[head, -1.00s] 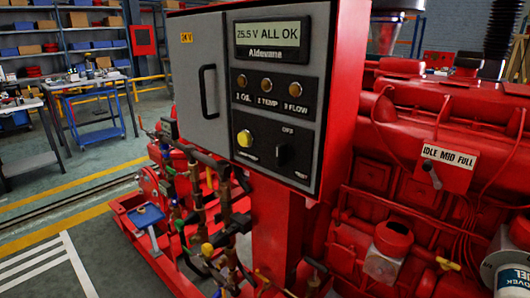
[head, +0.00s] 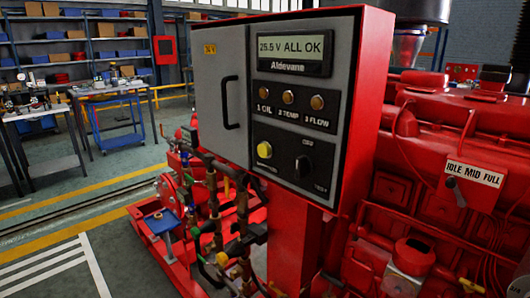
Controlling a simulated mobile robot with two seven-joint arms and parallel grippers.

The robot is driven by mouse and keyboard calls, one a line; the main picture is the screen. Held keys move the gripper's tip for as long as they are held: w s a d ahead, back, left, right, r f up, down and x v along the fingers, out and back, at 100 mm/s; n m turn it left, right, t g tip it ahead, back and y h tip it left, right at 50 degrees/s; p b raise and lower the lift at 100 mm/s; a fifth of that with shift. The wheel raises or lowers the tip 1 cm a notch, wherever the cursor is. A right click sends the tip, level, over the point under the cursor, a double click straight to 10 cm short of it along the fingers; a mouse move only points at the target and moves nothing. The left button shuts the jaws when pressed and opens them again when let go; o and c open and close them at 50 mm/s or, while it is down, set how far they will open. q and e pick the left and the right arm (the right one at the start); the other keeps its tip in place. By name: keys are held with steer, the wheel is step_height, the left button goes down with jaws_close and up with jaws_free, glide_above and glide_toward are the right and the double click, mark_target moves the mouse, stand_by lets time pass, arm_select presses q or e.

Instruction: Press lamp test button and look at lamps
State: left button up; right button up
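The control panel (head: 238,125) is a grey box in a red housing on a red post. Its display (head: 289,46) reads "25.5 V ALL OK". Below it, three amber-brown lamps (head: 288,97) sit in a row, labelled 1 OIL, 2 TEMP and 3 FLOW; none looks brightly lit. Neither of my grippers shows in the head view.
The red engine (head: 440,150) fills the right side, with a lever plate (head: 473,173) marked IDLE MID FULL. Pipes and valves (head: 225,215) crowd below the panel. Workbenches (head: 45,140) and shelves (head: 90,50) stand at the back left. Floor at the left is open.

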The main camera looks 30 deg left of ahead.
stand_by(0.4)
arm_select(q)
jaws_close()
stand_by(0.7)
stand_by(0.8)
